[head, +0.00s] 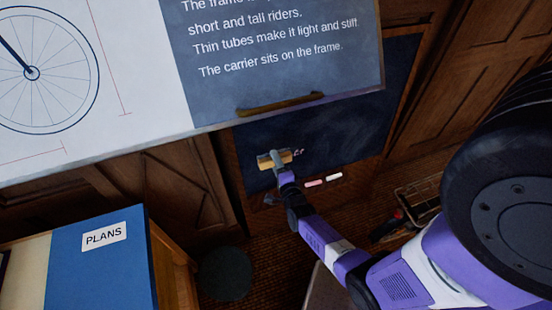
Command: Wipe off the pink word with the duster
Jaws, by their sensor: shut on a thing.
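My gripper (278,162) is shut on the duster (266,163), a small tan block, and holds it against or just in front of the dark chalkboard (340,115). I cannot tell whether the duster touches the board. A small bit of pink writing (298,152) shows just right of the duster. Any part of the word behind the duster and gripper is hidden.
A pink chalk stick (314,183) and a white one (334,177) lie below the board. A large drafting board (150,100) overhangs at upper left. A blue "PLANS" folder (100,265) is at lower left. A wire basket (418,197) stands at right.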

